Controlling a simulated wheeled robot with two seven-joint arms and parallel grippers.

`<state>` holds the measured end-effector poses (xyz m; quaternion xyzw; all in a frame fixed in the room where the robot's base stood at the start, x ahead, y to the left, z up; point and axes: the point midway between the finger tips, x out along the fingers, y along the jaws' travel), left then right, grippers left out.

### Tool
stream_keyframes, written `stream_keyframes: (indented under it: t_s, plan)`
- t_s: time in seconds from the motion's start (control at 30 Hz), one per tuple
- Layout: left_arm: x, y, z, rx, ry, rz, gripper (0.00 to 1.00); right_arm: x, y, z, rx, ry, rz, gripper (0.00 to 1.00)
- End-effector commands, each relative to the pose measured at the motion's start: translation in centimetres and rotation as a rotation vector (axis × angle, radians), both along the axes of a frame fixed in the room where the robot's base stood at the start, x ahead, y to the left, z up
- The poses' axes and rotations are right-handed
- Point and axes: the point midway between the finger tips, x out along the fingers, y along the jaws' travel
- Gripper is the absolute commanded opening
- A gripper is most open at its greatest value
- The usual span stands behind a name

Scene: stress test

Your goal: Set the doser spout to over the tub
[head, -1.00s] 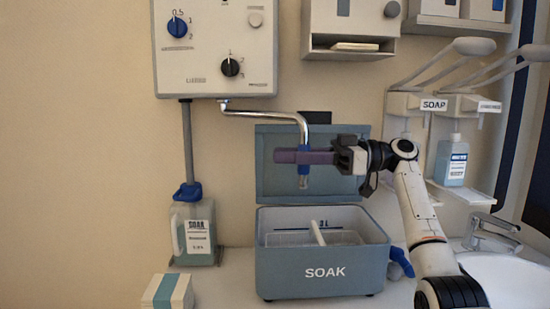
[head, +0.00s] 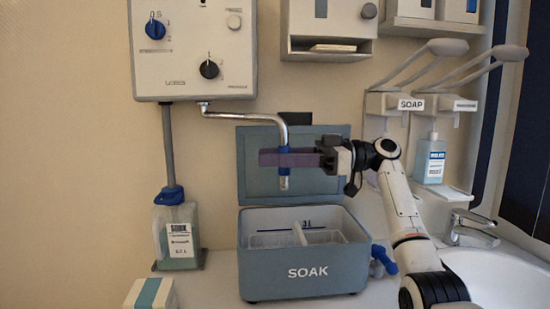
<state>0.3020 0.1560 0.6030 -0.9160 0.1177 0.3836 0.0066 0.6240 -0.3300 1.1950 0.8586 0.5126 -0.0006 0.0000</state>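The doser spout (head: 240,115) is a bent chrome tube under the white doser box (head: 193,80). It runs right, then bends down to a blue sleeve and a pale tip (head: 284,184). The tip appears above the left-middle of the tub (head: 262,272), a blue-grey box marked SOAK with its lid (head: 254,188) raised behind. My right gripper (head: 272,158) reaches in from the right at the blue sleeve. My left gripper is out of view.
A SOAK jug (head: 180,242) stands left under the doser's pipe. A small box (head: 150,294) is at the front left. A blue tap (head: 383,260) is on the tub's right side. Soap dispensers (head: 397,104), a bottle (head: 430,160) and a sink (head: 505,275) are right.

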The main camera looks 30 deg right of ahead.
Motion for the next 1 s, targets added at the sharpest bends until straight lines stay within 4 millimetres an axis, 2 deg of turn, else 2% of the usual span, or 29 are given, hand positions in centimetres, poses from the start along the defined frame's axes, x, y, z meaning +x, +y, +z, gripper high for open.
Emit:
stream_keyframes:
  t_s: [0.4,0.53,0.7,0.93,1.0]
  plan:
    - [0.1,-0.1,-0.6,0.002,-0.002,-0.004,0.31,-3.5,-6.6,0.0,0.000,-0.001,-0.005,0.39]
    - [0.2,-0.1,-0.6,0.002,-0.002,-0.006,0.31,-4.4,-8.2,0.0,0.000,0.002,-0.004,0.39]
    - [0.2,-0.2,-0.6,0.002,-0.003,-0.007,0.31,-4.9,-8.9,0.0,-0.001,0.000,-0.002,0.39]
    - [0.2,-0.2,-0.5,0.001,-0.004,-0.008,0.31,-4.9,-9.0,0.0,-0.001,0.000,-0.002,0.39]
    - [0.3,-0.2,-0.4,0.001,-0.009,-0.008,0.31,-4.9,-9.0,0.0,0.000,0.001,-0.002,0.29]
